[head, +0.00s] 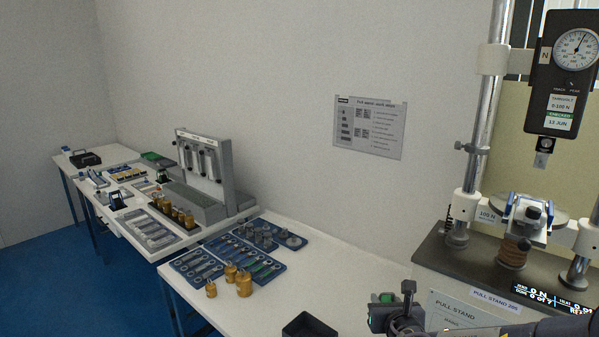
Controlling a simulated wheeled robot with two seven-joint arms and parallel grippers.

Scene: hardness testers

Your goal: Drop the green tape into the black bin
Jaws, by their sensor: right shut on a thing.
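My right gripper (392,312) comes in from the lower right and is shut on the green tape (386,297). Only a small green part of the tape shows between the dark gripper parts; the rest is hidden. The black bin (308,326) stands on the white table to the left of the gripper, cut off by the bottom edge of the view. The tape is apart from the bin, to its right. My left gripper is not in view.
Blue trays (262,241) with metal parts and brass weights (244,285) lie on the white table (300,285) left of the bin. A pull stand (480,262) with a dial gauge (575,48) rises at the right, close to my right arm.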

